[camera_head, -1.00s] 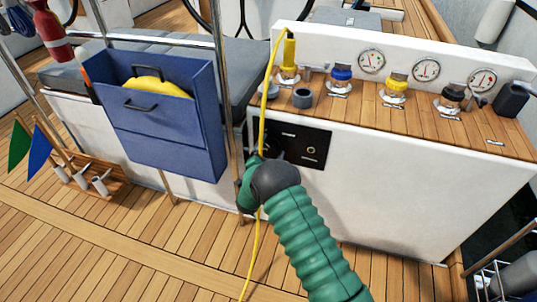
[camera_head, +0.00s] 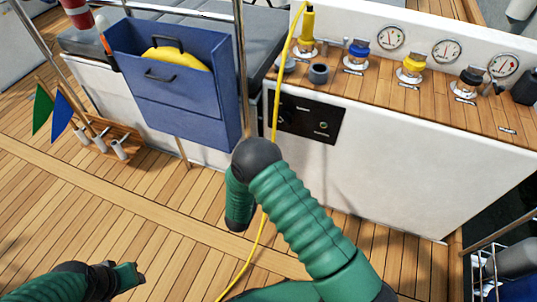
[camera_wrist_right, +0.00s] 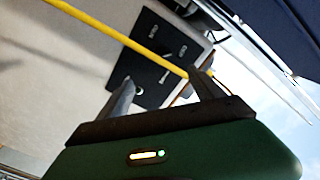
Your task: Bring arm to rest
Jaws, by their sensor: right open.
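My right arm (camera_head: 300,215) is bent in front of the white cockpit console, with its dark joint below the black panel's left side. My right gripper (camera_wrist_right: 164,78) shows in the right wrist view with two fingers apart and nothing between them. Its fingers point toward the black panel (camera_wrist_right: 160,60), which stands beyond the tips. In the head view this gripper is hidden behind my arm. The black panel (camera_head: 308,119) has a small green light at its right. My left gripper (camera_head: 130,276) is low at the left over the deck; its finger opening is unclear.
A yellow cable (camera_head: 275,110) hangs from a yellow plug (camera_head: 306,28), past the panel and behind my right arm to the deck. Gauges and coloured caps line the console top. The deck (camera_head: 150,220) is largely clear.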

